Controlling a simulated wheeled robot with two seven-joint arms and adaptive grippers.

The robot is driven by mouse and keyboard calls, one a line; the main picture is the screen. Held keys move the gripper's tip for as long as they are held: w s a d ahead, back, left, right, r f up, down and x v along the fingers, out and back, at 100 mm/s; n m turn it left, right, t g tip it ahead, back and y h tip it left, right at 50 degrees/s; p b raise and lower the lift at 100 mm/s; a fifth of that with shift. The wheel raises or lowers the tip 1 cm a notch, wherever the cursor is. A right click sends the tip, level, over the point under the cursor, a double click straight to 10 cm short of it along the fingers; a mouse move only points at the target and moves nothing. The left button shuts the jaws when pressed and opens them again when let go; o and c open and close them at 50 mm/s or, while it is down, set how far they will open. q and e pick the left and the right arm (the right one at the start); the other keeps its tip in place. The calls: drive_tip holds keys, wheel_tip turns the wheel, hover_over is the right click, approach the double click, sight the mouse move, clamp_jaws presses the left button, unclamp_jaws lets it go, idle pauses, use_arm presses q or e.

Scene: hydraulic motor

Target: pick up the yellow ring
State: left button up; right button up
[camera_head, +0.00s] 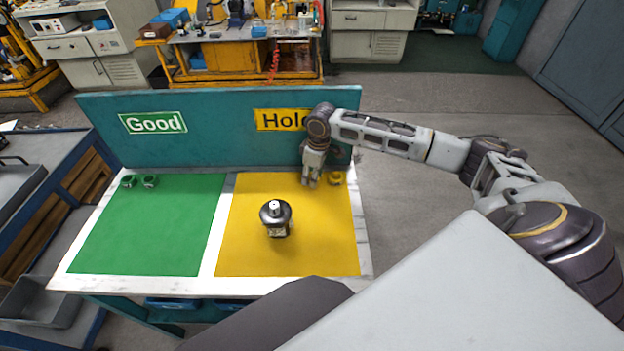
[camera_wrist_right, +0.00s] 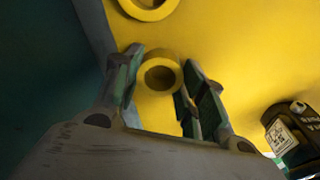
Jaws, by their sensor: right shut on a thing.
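My right gripper (camera_head: 311,184) reaches down at the back of the yellow area, in front of the teal board. In the right wrist view its fingers (camera_wrist_right: 163,88) are shut on a yellow ring (camera_wrist_right: 147,78), whose round hole faces the camera. In the head view the gripper hides this ring. A second yellow ring (camera_head: 336,178) lies on the yellow area just right of the gripper. It also shows at the top edge of the right wrist view (camera_wrist_right: 150,10). I cannot tell whether the held ring touches the table. My left gripper is not in view.
A dark hydraulic motor (camera_head: 276,218) stands upright on the yellow area (camera_head: 330,245). Two greenish rings (camera_head: 150,181) lie at the back left of the green area (camera_head: 150,230). The teal board (camera_head: 215,145) with "Good" and "Hold" signs closes the table's back edge.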

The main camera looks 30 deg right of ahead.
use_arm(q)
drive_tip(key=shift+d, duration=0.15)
use_arm(e)
drive_tip(key=shift+r, duration=0.7)
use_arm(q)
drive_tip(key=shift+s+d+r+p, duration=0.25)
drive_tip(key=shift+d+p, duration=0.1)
use_arm(e)
wheel_tip(320, 180, up, 9)
drive_tip(key=shift+f, duration=0.15)
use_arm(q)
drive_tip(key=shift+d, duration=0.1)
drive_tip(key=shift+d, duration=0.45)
